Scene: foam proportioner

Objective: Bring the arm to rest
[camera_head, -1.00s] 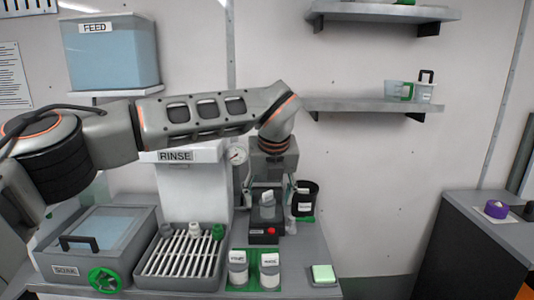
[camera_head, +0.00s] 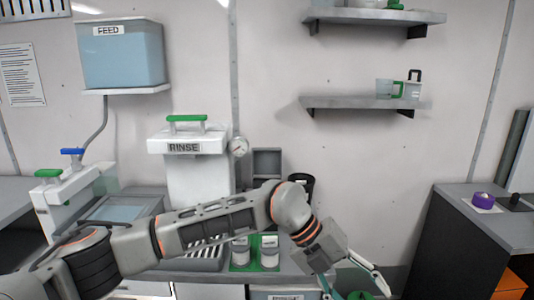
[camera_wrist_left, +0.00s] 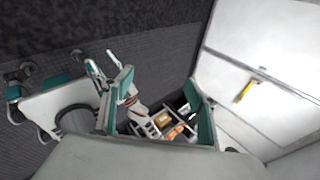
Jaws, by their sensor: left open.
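My left arm comes in from the left in the head view and bends down at the wrist. My left gripper (camera_head: 357,284) hangs low at the bottom of that view, over the bench's right front edge. It is open, with its fingers spread apart. The left wrist view shows the same gripper (camera_wrist_left: 160,95) with its teal-padded fingers apart and nothing held between them.
The rinse tank (camera_head: 190,165) stands on the bench behind my forearm. Two labelled jars on a green mat (camera_head: 255,265) are close to the forearm. A dark cabinet (camera_head: 480,235) stands at the right. The wall between shelf and cabinet is bare.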

